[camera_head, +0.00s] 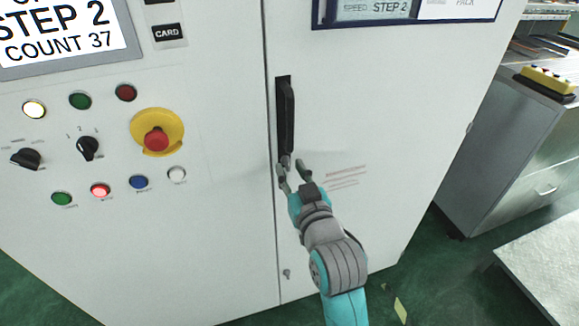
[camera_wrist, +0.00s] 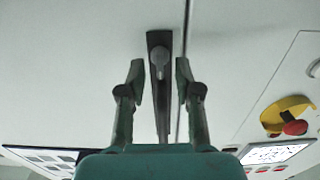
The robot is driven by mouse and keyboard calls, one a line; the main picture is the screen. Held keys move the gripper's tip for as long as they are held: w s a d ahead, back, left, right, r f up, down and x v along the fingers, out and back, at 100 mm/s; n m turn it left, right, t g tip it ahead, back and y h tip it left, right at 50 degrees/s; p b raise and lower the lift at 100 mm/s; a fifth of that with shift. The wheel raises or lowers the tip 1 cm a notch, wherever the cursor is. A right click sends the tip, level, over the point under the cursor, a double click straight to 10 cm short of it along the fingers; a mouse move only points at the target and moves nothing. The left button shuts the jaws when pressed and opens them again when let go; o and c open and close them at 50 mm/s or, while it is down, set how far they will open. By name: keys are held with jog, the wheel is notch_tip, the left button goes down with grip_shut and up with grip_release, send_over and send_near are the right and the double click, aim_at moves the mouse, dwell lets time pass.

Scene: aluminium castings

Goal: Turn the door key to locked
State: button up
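The cabinet door (camera_head: 385,110) is shut and carries a tall black handle (camera_head: 285,115). A small grey key (camera_wrist: 158,56) with a rounded head shows at the handle's lower end, which is the upper end in the upside-down wrist view. In the head view the key (camera_head: 285,160) is small and partly hidden by my fingers. My gripper (camera_head: 293,168) is just below the handle, pointing at the door. In the wrist view my gripper (camera_wrist: 158,72) has its two fingers spread, one on each side of the key, with gaps between. I cannot tell how deep the fingertips reach.
To the left is a control panel with a red emergency button (camera_head: 157,139), black rotary switches (camera_head: 88,147) and several lamps. A small metal fitting (camera_head: 287,273) sits low near the door seam. A grey cabinet (camera_head: 510,150) stands right. Green floor (camera_head: 430,270) is open between.

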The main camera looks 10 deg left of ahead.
jog(key=shift+x, duration=0.85)
jog(key=shift+c, duration=0.2)
grip_shut()
jog(key=shift+m, duration=0.3)
jog(key=m, duration=1.1)
jog(key=shift+d+f, duration=0.1)
jog(key=shift+m, duration=0.3)
